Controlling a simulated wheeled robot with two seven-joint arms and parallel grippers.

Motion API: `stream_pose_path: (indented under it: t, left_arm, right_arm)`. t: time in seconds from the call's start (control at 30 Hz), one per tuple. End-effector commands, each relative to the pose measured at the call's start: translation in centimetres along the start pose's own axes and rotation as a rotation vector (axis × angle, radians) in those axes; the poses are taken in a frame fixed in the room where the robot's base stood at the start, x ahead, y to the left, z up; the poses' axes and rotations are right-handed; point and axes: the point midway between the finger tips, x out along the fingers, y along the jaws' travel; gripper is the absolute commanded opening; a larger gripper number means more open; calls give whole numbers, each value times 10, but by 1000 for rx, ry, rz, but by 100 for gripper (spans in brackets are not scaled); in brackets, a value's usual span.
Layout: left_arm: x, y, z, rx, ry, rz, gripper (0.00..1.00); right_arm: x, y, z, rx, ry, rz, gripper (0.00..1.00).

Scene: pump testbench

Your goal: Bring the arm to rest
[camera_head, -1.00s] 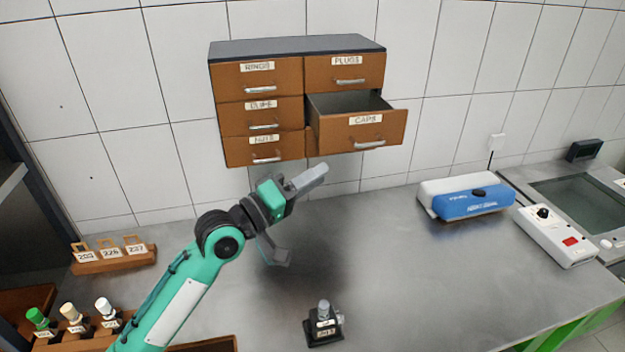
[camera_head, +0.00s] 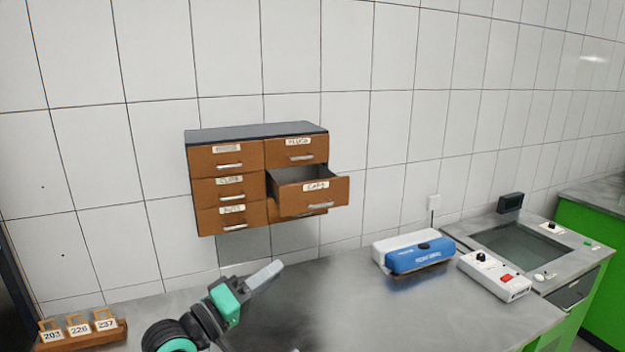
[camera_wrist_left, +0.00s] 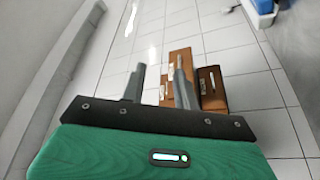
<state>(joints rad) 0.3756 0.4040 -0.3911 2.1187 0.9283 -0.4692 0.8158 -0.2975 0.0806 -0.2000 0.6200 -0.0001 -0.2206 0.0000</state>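My left gripper (camera_head: 280,308) is at the bottom of the head view, above the bench and below the drawer cabinet. One grey finger shows clearly there; the other is almost wholly cut off by the lower edge. In the left wrist view the two fingers of the left gripper (camera_wrist_left: 157,75) stand apart with nothing between them. The cabinet shows beyond them, apart from the fingers. My right gripper is in neither view.
The brown cabinet (camera_head: 228,188) hangs on the tiled wall; its CAPS drawer (camera_head: 318,196) is pulled out. A rack with numbered tags (camera_head: 80,342) is at lower left. A blue and white case (camera_head: 420,258) and a white control box (camera_head: 495,276) sit at right. The middle bench is clear.

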Motion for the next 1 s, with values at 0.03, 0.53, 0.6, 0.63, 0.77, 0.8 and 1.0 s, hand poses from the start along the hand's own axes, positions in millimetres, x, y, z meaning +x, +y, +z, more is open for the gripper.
stream_pose_path:
  t: [0.03,0.53,0.6,0.63,0.77,0.8,1.0]
  left_arm:
    - [0,0,0,0,0,0,31]
    - [-40,-59,58,166,-88,-232,31]
    - [-51,-71,70,199,-112,-283,31]
    - [-56,-77,75,214,-124,-308,31]
    - [-90,-107,106,292,-197,-449,31]
    - [-104,-116,116,320,-227,-502,31]
    - [-190,-159,168,438,-421,-784,31]
  right_arm:
    - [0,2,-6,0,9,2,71]
    - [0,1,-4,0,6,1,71]
    - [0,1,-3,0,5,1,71]
    - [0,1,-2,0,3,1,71]
    - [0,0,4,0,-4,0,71]
    - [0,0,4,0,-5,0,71]
    - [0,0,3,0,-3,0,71]
